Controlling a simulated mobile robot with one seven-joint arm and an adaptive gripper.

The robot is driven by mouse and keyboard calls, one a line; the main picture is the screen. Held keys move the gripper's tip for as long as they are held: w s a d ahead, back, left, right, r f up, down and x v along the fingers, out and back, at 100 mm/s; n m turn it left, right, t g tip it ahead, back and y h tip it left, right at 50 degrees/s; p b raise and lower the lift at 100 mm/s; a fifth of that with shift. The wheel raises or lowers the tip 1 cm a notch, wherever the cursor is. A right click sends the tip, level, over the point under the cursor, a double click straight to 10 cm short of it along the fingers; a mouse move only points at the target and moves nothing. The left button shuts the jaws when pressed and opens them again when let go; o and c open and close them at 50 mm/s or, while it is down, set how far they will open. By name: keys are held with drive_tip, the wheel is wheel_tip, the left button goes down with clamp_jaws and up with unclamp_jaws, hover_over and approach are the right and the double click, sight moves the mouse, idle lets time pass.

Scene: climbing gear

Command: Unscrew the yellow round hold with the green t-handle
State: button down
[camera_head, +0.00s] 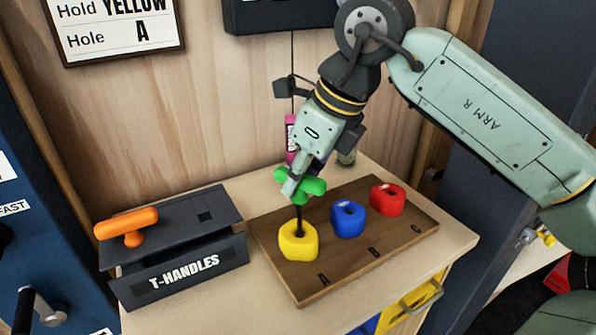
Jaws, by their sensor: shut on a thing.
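The yellow round hold (298,243) sits on the wooden board (330,282) at the place marked A. The green t-handle (313,187) stands over it, slightly tilted, with its dark shaft reaching down into the hold's centre hole. How deep the tip sits is hidden inside the hold. My gripper (295,181) comes down from above and is shut on the green handle's grip. One side of the grip is partly hidden by the fingers.
A blue hold (348,219) and a red hold (387,199) sit on the board to the right. A dark T-HANDLES box (180,273) with an orange t-handle (127,226) stands at left. A pink bottle (291,135) is behind my gripper. A wall sign (115,28) reads Hold YELLOW, Hole A.

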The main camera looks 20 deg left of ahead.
drive_tip(key=n+g+p, duration=0.2)
drive_tip(key=n, duration=0.3)
drive_tip(key=shift+r, duration=0.15)
drive_tip(key=n+g+p, duration=0.1)
drive_tip(key=n, duration=0.2)
drive_tip(key=shift+h, duration=0.4)
drive_tip(key=shift+s+f+n+g, duration=0.15)
drive_tip(key=shift+n+g, duration=0.25)
drive_tip(key=shift+n, duration=0.6)
drive_tip(key=shift+r+p, duration=1.15)
drive_tip(key=shift+r, duration=0.35)
drive_tip(key=shift+f, duration=0.1)
